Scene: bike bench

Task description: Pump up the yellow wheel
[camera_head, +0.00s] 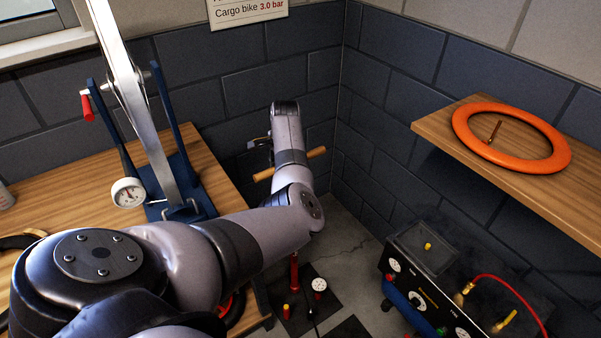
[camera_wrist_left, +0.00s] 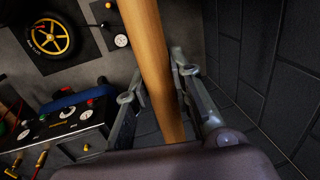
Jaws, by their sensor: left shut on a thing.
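The yellow wheel (camera_wrist_left: 52,37), with a black tyre, lies on a dark mat at the upper left of the left wrist view. A wooden bar handle (camera_head: 264,174) runs behind my left arm in the head view. My left gripper (camera_wrist_left: 158,84) is shut on this handle, which passes between its fingers in the left wrist view. Below the handle in the head view stands a red pump barrel (camera_head: 294,271) with a round white gauge (camera_head: 319,284) beside it. My arm hides the link between handle and barrel. My right gripper is not in view.
A compressor box (camera_head: 430,295) with gauges and a red hose (camera_head: 508,287) stands at the lower right. An orange ring (camera_head: 556,145) lies on a wall shelf (camera_head: 432,126). Walls close the corner behind.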

